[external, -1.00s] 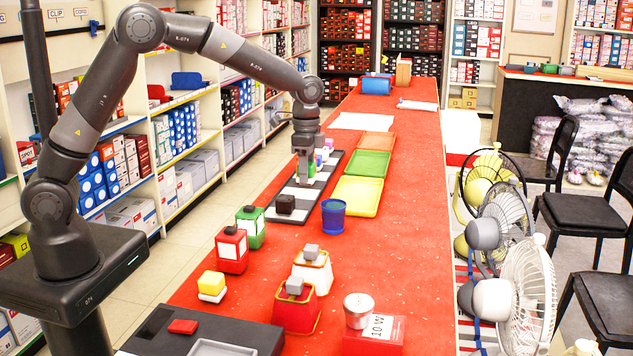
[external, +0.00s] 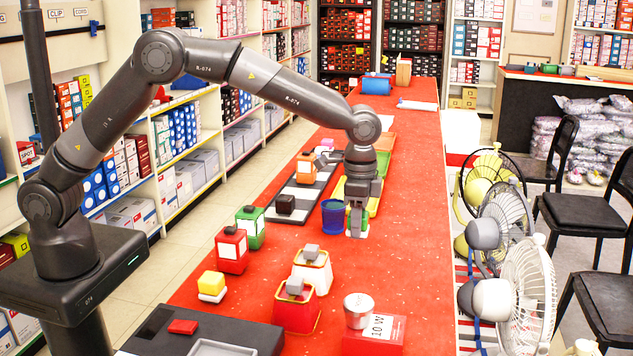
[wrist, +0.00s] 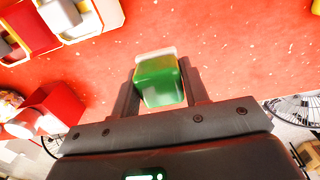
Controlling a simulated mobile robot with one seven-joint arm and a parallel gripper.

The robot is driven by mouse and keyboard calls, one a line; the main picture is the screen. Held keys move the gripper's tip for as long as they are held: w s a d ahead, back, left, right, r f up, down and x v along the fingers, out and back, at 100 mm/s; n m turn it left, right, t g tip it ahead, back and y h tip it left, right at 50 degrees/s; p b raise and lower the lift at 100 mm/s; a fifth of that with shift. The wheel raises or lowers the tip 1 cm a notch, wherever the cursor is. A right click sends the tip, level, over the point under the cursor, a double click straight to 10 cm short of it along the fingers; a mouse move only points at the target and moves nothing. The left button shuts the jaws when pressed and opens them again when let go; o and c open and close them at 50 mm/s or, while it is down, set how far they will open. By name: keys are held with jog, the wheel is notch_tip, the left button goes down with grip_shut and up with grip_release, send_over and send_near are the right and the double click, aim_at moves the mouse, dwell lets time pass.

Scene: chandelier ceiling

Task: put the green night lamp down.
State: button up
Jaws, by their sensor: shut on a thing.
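The green night lamp, a green block with a white part, is between the fingers of my gripper (wrist: 160,92) in the wrist view (wrist: 158,84). In the external view my gripper (external: 357,218) points down over the right part of the red table (external: 400,270), just right of the blue cup (external: 333,219). Only a small white and green bit of the lamp (external: 357,233) shows below the fingers there. It is low, close to the tabletop; I cannot tell whether it touches.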

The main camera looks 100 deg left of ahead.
jog(key=a+f, duration=0.1)
jog(key=a, duration=0.1)
jog(key=w+a+f, duration=0.1)
jog(key=a, duration=0.1)
jog(key=a+f, duration=0.2)
jog(key=shift+w+a, duration=0.2)
jog(key=shift+w, duration=0.05)
jog(key=shift+f, duration=2)
jog(key=shift+f, duration=0.1)
jog(key=o, duration=1)
